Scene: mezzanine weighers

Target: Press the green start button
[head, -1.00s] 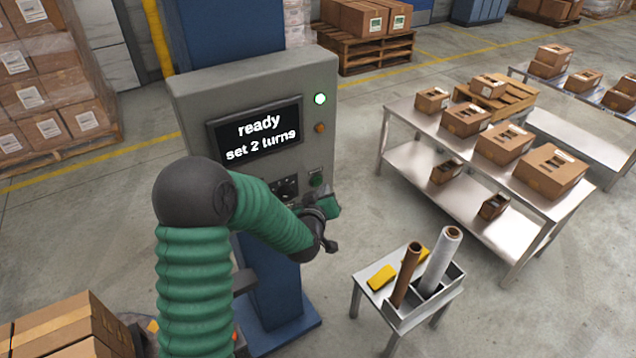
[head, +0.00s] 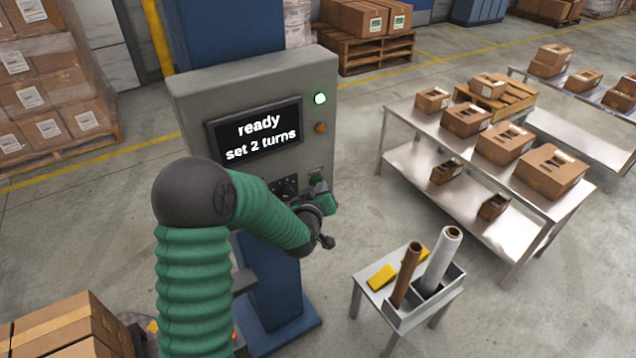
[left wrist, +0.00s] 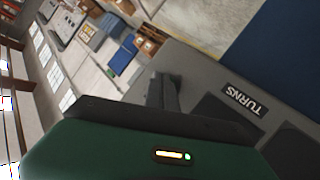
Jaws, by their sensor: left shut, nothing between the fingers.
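The grey control box (head: 255,90) has a screen (head: 258,133) reading "ready, set 2 turns". My left gripper (head: 317,180) is at the lower right of the box's front, with its green body just below the fingertips. The green start button cannot be clearly made out there; the gripper covers that area. In the left wrist view the shut fingers (left wrist: 163,92) are close to the grey panel, with a "TURNS" label (left wrist: 245,100) to the right. I cannot tell whether they touch. My right gripper is not in view.
A lit green-white lamp (head: 320,98) and an orange lamp (head: 320,127) are on the box's upper right. A small stand (head: 358,300) with rolls is at lower right. A steel table (head: 400,118) with cartons stands farther right. Bare floor lies between.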

